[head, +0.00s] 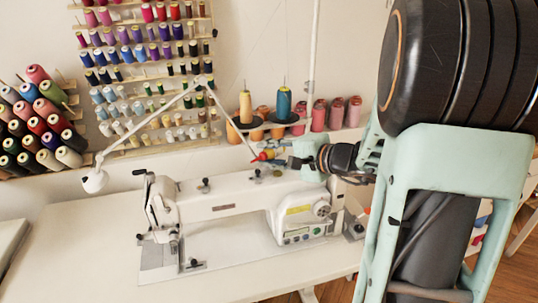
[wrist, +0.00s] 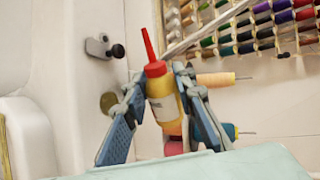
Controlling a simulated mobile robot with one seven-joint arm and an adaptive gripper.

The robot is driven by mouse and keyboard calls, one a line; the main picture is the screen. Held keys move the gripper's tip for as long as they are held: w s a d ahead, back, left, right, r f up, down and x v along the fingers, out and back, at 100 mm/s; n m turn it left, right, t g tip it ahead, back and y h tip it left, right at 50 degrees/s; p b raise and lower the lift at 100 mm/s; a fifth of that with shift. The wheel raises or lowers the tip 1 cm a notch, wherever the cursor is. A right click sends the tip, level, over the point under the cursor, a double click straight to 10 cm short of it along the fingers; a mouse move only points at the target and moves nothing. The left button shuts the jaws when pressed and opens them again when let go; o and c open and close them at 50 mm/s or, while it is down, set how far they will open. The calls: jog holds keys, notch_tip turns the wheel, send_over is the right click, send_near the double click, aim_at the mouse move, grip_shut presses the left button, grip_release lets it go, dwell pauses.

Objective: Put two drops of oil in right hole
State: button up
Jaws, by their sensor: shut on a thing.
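My gripper (head: 283,157) is shut on a small oil bottle, yellow with a red pointed nozzle (head: 262,156). In the wrist view the bottle (wrist: 164,104) sits between the two fingers of my gripper (wrist: 158,84), nozzle past the fingertips. In the head view it lies tilted, nozzle toward the left, just above the top of the white sewing machine (head: 232,197). The machine's white body (wrist: 60,60) fills the left of the wrist view. A round brass-coloured fitting (wrist: 108,102) shows there beside the left finger. I cannot make out the right hole clearly.
Thread cones on a stand (head: 284,105) rise close behind my gripper. A white lamp arm (head: 140,133) crosses over the machine from the left. Spool racks (head: 150,70) cover the wall. The white table (head: 80,235) is clear at the front left.

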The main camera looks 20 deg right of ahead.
jog(key=shift+a+r+n+t+h+b, duration=0.2)
jog(key=shift+n+b, duration=0.35)
jog(key=shift+b, duration=1.15)
jog(key=shift+d+f+n+t+h+b, duration=0.1)
jog(key=shift+n+h+b, duration=0.35)
jog(key=shift+b, duration=1.25)
jog(key=shift+r, duration=0.2)
jog(key=shift+b, duration=0.75)
jog(key=shift+m+y+p, duration=0.35)
jog(key=shift+m+p, duration=0.05)
jog(key=shift+p, duration=0.6)
jog(key=shift+f+m+g+y+p, duration=0.35)
jog(key=shift+m+p, duration=0.2)
jog(key=shift+m, duration=0.25)
jog(key=shift+r, duration=0.1)
